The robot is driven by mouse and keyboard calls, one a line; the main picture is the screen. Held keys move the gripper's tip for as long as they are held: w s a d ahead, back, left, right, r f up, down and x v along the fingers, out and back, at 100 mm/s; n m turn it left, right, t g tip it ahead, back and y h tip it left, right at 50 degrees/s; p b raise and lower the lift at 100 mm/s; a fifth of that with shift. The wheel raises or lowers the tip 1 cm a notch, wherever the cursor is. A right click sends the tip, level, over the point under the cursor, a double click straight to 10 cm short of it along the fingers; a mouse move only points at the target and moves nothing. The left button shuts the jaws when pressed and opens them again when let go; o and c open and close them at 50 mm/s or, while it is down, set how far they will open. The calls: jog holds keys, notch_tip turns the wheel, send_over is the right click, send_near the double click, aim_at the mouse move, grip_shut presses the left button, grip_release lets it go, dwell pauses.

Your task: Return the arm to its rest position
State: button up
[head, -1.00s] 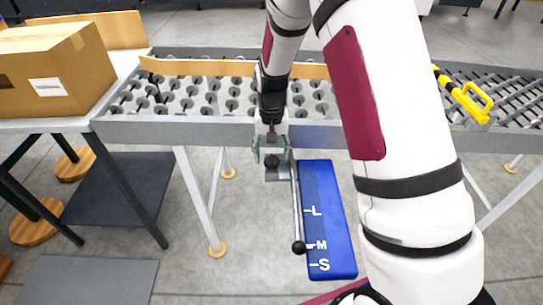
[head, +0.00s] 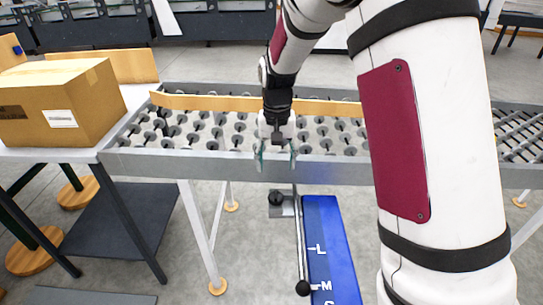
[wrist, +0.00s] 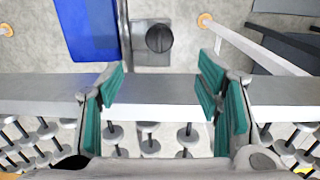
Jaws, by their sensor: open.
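My gripper (head: 276,158) is in front of the conveyor's near rail in the head view, pointing down. In the wrist view its green-padded fingers (wrist: 165,95) are apart with nothing between them. The lever (head: 299,240), a metal rod with a black ball at its lower end, hangs below the gripper, apart from it. Its black pivot knob (head: 276,198) also shows in the wrist view (wrist: 159,38). The blue panel (head: 331,250) with the letters L, M and S stands to the right of the lever; its bottom is cut off.
The roller conveyor (head: 330,172) runs across behind and under my gripper, with a wooden strip (head: 215,103) along it. A cardboard box (head: 62,102) sits on a table at the left. My arm covers much of the right side.

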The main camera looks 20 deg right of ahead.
jog(key=s+r+t+p, duration=0.1)
jog(key=s+r, duration=0.6)
jog(key=r, duration=0.3)
jog(key=s+r+n+t+p, duration=0.1)
jog(key=s+r, duration=0.4)
jog(key=s, duration=0.7)
jog(key=s+r+n+t+p, duration=0.2)
jog(key=s+r, duration=0.3)
jog(key=s, duration=0.8)
jog(key=shift+s+d+n, duration=0.15)
jog(key=shift+s+n, duration=0.05)
jog(key=shift+n, duration=0.2)
